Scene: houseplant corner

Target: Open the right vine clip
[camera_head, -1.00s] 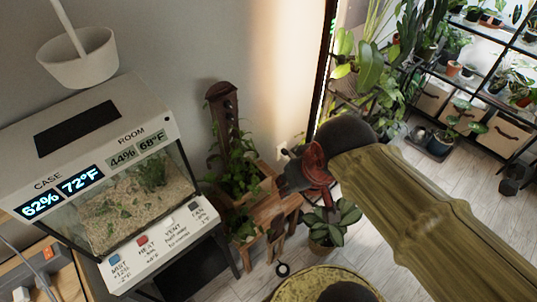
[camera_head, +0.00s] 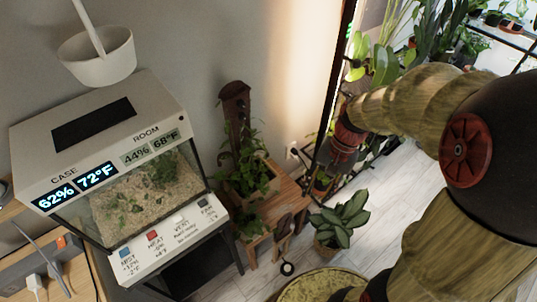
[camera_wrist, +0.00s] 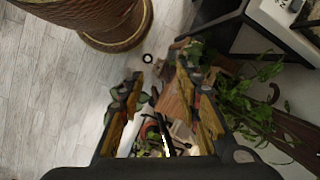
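A vine plant (camera_head: 245,172) grows in a wooden planter in front of a dark brown upright trellis post (camera_head: 236,108), on a wooden stand (camera_head: 284,195). I cannot make out the right vine clip in either view. In the wrist view the vine (camera_wrist: 250,108) and the brown post (camera_wrist: 298,132) are at the right. My gripper (camera_head: 322,172) is to the right of the planter, apart from it, in the head view. In the wrist view my gripper (camera_wrist: 163,112) has its two mustard fingers spread, with nothing visibly held between them.
A terrarium case (camera_head: 140,200) with displays and buttons stands left of the stand. A potted plant (camera_head: 342,220) stands on the floor in front. A white hanging pot (camera_head: 97,57) is at upper left.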

